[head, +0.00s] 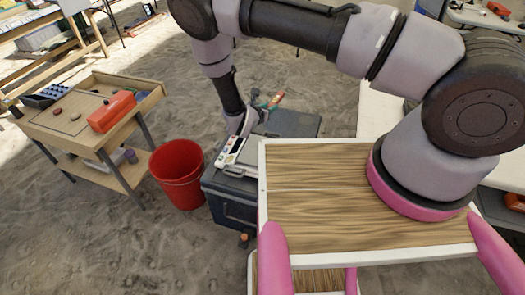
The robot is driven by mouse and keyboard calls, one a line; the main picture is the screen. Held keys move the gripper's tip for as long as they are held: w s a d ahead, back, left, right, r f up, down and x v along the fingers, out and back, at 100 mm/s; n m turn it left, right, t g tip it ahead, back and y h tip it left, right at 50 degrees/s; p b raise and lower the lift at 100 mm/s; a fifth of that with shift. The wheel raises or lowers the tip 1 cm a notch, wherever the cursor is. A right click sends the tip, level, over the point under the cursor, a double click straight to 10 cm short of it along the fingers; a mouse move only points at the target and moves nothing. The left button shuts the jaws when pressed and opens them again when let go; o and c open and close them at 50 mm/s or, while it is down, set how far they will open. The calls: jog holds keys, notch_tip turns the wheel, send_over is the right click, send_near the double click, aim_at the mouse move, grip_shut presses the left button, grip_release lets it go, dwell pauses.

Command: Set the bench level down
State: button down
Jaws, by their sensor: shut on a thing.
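The bench level (229,151) looks like a short pale bar with small coloured marks. It is in the head view at the left edge of the dark chest (232,208), tilted in the picture. My gripper (239,135) is at its upper end and is shut on it. The fingertips are small and partly hidden by my wrist. I cannot tell whether the level touches the chest top or hangs just above it.
An orange-handled tool (276,99) lies on the chest behind my gripper. A red bucket (179,174) stands left of the chest. A wooden cart (75,125) with a red box (112,112) stands further left. Sandy floor lies between. My wooden-topped base fills the front.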

jog(key=s+a+f, duration=0.1)
jog(key=s+f, duration=0.1)
jog(key=f, duration=0.3)
jog(key=s+a+f+n+y, duration=0.1)
jog(key=s+a+f, duration=0.1)
jog(key=f, duration=0.4)
jog(key=s+a+f+y, duration=0.1)
jog(key=s+a+f, duration=0.1)
jog(key=f, duration=0.4)
jog(key=shift+s+f+n+t, duration=0.25)
jog(key=shift+s+n+t, duration=0.05)
jog(key=shift+f, duration=2.1)
jog(key=shift+f, duration=0.2)
jog(key=c, duration=0.6)
grip_release()
jog(key=shift+r, duration=0.1)
